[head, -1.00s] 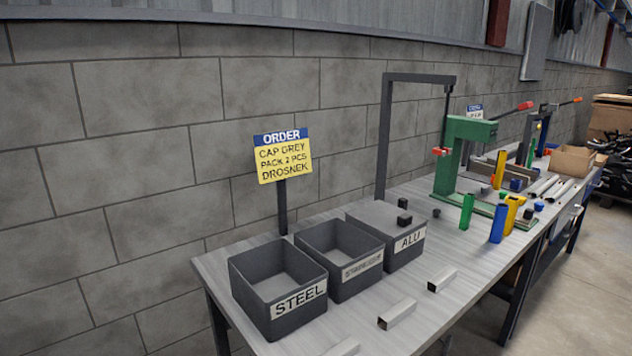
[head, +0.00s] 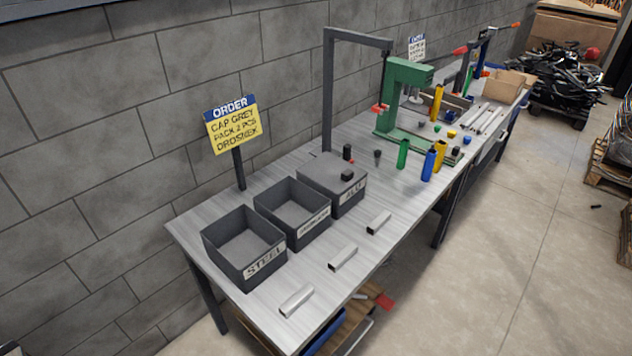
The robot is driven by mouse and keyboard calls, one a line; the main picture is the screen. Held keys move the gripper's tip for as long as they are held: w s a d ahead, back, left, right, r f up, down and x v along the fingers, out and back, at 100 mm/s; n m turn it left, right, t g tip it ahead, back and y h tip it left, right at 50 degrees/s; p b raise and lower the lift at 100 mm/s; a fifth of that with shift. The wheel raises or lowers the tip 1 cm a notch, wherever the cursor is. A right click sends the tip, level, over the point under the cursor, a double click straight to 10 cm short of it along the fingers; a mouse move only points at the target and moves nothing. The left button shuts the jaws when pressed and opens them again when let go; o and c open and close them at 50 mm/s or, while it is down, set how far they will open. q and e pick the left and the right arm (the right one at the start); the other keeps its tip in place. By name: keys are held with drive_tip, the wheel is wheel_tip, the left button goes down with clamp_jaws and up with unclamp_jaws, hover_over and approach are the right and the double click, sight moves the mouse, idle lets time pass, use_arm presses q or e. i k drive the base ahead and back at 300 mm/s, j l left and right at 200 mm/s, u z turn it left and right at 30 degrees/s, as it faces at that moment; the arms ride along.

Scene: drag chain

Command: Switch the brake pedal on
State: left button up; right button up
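No brake pedal can be made out for certain in the head view. A small red piece (head: 384,301) shows low beside the workbench, near the lower shelf; it is too small to tell what it is. The workbench (head: 225,211) runs from the lower middle to the upper right. Neither of my grippers is in view.
Grey bins (head: 217,253) stand on the bench's near end, beside the order sign (head: 232,124). Several metal profiles (head: 343,257) lie along its front. A green press (head: 400,98) stands farther back. A black heap (head: 567,82) lies beyond.

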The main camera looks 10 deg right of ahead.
sight(383, 300)
drive_tip(key=z, duration=1.05)
drive_tip(key=u, duration=1.1)
drive_tip(key=l+u, duration=0.35)
drive_tip(key=i+l+u, duration=0.1)
drive_tip(key=l+u, duration=0.7)
drive_tip(key=l, duration=0.2)
drive_tip(key=k+l+u, duration=0.2)
drive_tip(key=l, duration=0.15)
drive_tip(key=l+u, duration=0.15)
drive_tip(key=l, duration=0.2)
drive_tip(key=k+l, duration=0.1)
drive_tip(key=l, duration=0.3)
drive_tip(key=k+l, duration=0.15)
drive_tip(key=l, duration=0.2)
drive_tip(key=k+l+u, duration=0.1)
drive_tip(key=l, duration=0.3)
drive_tip(key=k+l, duration=0.1)
drive_tip(key=l, duration=0.3)
drive_tip(key=k+l, duration=0.15)
drive_tip(key=l, duration=0.2)
drive_tip(key=u, duration=0.05)
